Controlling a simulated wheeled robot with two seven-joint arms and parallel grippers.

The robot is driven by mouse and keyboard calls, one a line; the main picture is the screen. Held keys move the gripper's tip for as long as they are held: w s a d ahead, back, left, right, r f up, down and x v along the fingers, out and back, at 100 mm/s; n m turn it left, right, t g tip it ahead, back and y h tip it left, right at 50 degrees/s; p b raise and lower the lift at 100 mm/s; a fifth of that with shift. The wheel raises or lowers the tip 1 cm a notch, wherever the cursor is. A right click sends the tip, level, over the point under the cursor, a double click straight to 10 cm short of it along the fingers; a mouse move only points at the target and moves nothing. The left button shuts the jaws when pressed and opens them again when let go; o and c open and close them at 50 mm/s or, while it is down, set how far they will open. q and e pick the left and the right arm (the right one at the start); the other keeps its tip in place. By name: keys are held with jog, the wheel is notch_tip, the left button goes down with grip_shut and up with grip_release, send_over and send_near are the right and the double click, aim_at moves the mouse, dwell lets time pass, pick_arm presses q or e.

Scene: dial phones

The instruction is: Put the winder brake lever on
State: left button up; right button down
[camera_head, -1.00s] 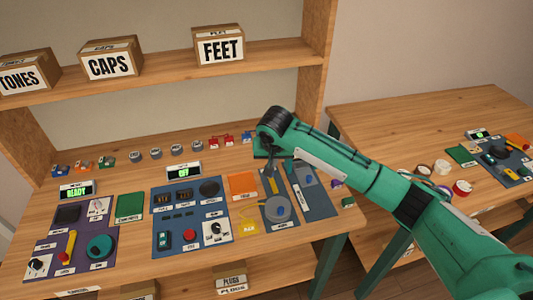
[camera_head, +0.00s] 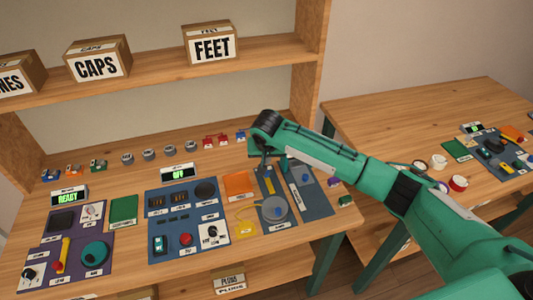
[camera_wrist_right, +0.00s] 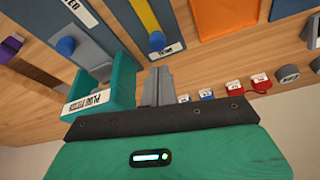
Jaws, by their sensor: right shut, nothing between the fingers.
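My right gripper (camera_head: 264,163) is shut and empty. It hangs over the far edge of a dark blue panel (camera_head: 312,196) at the right of the table. On the left part of that panel a yellow strip (camera_head: 269,184) leads to a round grey disc (camera_head: 275,209) with a small blue mark. In the right wrist view the shut fingers (camera_wrist_right: 157,86) are close to a blue knob (camera_wrist_right: 157,41) at the end of the yellow strip (camera_wrist_right: 143,14). Another blue knob (camera_wrist_right: 66,46) is on grey hardware beside it. I cannot tell which part is the winder brake lever. My left gripper is not in view.
A display (camera_head: 180,173) reads OFF behind the middle panel (camera_head: 178,220); another (camera_head: 68,196) reads READY at left. Small coloured parts (camera_head: 209,141) line the back. A second table (camera_head: 400,115) stands at right.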

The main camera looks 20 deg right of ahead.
aim_at(269, 179)
jog(key=x, duration=0.4)
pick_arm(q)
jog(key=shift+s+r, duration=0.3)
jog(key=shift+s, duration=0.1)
pick_arm(e)
jog(key=shift+w+f, duration=0.15)
jog(key=shift+f, duration=0.35)
pick_arm(q)
jog(key=shift+p, duration=0.3)
